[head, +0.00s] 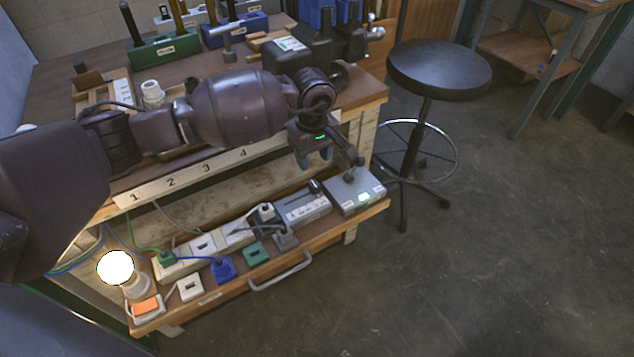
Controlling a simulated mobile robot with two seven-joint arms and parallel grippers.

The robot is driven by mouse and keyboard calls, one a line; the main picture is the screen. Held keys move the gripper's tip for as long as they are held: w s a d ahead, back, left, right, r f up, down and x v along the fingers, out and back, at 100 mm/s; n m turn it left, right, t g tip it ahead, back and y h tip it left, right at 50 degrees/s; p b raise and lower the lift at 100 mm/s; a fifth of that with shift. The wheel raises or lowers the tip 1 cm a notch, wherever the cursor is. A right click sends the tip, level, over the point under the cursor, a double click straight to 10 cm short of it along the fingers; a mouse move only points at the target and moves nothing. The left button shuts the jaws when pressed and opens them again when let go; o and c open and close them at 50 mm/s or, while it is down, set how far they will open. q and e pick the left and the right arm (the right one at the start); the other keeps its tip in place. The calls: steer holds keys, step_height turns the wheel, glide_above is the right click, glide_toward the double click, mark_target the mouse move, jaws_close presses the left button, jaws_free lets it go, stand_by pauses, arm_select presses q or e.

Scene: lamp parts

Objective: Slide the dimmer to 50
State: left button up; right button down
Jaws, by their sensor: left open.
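The dimmer looks to be the grey box with a white scale strip (307,208) on the lower shelf, right of the power strip. A small dark slider knob (315,187) shows near its back edge. The numbers on the scale are too small to read. My left gripper (314,160) is open and empty, fingers pointing down, above and behind the dimmer and apart from it in the picture. A lit white bulb (115,268) glows at the left end of the shelf. My right gripper is not in view.
A grey box with a green light (363,198) stands just right of the dimmer. A power strip (203,246) with several plugs lies to the left. The drawer handle (281,273) sticks out in front. A black stool (438,70) stands right of the bench.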

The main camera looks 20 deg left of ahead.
mark_target(314, 184)
arm_select(q)
step_height(314, 184, down, 9)
steer(key=shift+s+r+b, duration=0.1)
steer(key=shift+r+b, duration=0.05)
steer(key=shift+b, duration=0.8)
steer(key=shift+f, duration=0.5)
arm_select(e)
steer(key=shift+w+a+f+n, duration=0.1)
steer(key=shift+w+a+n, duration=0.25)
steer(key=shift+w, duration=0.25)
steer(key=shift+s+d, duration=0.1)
arm_select(q)
jaws_close()
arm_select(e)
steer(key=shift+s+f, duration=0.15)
